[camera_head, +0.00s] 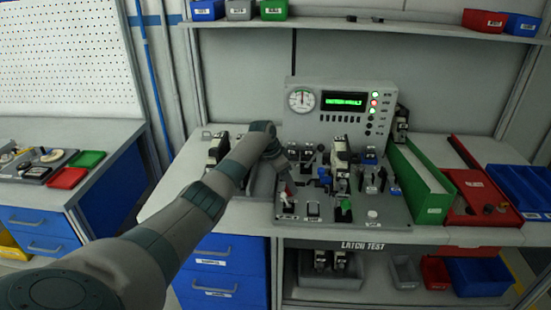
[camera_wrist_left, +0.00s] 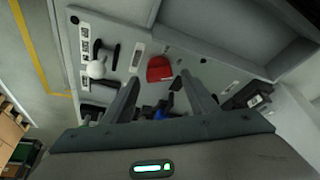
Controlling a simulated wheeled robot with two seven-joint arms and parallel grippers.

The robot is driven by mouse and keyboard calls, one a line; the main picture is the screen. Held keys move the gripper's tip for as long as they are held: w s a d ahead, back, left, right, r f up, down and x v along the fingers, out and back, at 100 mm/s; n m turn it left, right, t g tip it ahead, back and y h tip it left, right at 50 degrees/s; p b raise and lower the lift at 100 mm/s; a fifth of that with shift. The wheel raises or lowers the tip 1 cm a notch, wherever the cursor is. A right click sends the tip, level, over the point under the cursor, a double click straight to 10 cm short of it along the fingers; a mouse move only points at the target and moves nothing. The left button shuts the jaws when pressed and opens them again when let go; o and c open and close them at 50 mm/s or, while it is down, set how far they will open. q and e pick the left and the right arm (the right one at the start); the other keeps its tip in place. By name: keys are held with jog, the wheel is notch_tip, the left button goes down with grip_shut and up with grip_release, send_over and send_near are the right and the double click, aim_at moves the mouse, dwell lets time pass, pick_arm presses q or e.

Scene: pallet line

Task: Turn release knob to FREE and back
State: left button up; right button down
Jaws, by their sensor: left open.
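A latch test fixture (camera_head: 330,213) stands on the bench, its top plate carrying several knobs, levers and clamps. A red knob (camera_head: 288,190) sits near the plate's left side. The same-looking red knob (camera_wrist_left: 160,68) is in the left wrist view, beyond and between my fingertips. I cannot read which knob is the release knob or its FREE mark. My left gripper (camera_head: 281,168) is above the plate's left part, close to the red knob. In the wrist view my left gripper (camera_wrist_left: 160,80) is open, with nothing held. Contact with the knob cannot be told. My right gripper is out of view.
A console (camera_head: 338,108) with a dial gauge and green display stands behind the plate. A green bin (camera_head: 420,186) and red tray (camera_head: 480,198) sit at its right. A white knob (camera_wrist_left: 97,68) stands beside the red one. Small bins (camera_head: 207,10) line the shelf above.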

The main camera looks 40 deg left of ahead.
pick_arm(q)
jog(key=b+v, duration=0.3)
jog(key=v, duration=1.3)
jog(key=shift+r, duration=0.2)
